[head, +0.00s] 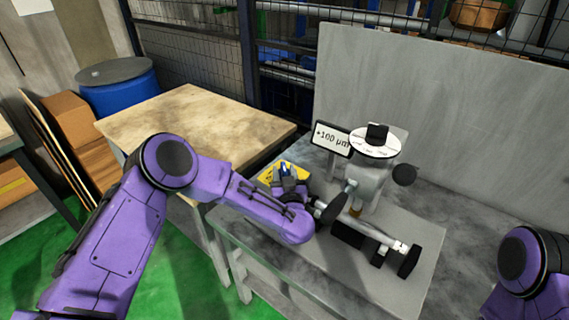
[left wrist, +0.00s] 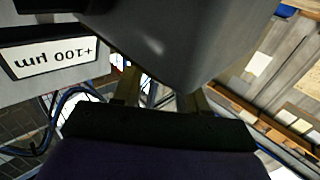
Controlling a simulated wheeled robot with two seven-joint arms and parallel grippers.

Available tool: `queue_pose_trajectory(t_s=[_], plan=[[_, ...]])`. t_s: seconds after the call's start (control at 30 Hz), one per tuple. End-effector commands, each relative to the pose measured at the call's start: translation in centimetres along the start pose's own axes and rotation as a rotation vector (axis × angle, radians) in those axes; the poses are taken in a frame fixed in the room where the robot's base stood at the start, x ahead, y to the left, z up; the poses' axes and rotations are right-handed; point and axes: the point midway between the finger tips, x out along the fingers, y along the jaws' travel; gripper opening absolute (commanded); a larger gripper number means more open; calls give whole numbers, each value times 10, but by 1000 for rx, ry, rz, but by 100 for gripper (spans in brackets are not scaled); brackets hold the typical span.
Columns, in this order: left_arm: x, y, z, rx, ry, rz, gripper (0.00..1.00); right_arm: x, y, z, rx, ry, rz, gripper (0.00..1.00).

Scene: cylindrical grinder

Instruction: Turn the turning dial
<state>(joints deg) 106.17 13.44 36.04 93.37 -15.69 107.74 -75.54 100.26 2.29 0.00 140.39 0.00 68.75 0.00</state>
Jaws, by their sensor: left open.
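The turning dial appears to be the white marked disc with a black knob (head: 377,134) on top of the grey grinder (head: 367,185) in the head view. A white sign reading "+100 µm" (head: 332,138) stands left of it; it shows upside down in the left wrist view (left wrist: 52,53). My left gripper (head: 286,172) is left of the grinder, below the dial and the sign, apart from the dial. In the left wrist view its fingers (left wrist: 160,95) are apart, with a large grey surface filling the top beyond them. The dial cannot be made out there. My right gripper is out of view.
The grinder stands on a grey table (head: 250,228) with a tall grey panel (head: 450,110) behind. A yellow sign (head: 297,178) lies behind my left gripper. A wooden table (head: 195,120) and blue barrel (head: 118,90) are left.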

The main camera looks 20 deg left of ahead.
Motion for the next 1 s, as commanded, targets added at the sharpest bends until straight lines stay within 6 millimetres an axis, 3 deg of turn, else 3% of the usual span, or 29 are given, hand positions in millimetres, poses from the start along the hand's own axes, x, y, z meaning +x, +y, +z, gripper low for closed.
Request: queue_pose_trajectory(t_s=[0.17, 0.43, 0.47, 0.5, 0.6, 1.0], plan=[[22, 1, 0, -1, -1, 1, 43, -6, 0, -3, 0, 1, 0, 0], [25, 3, 1, 1, -1, 5, 43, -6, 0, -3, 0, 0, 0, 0], [24, 3, 1, 0, -1, 5, 39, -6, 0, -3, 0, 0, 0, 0], [24, 3, 1, 0, -1, 5, 26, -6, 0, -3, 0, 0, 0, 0], [24, 3, 1, 0, -1, 4, 0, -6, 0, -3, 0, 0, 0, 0], [24, 2, 0, 2, 1, 69, 0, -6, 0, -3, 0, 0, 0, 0]])
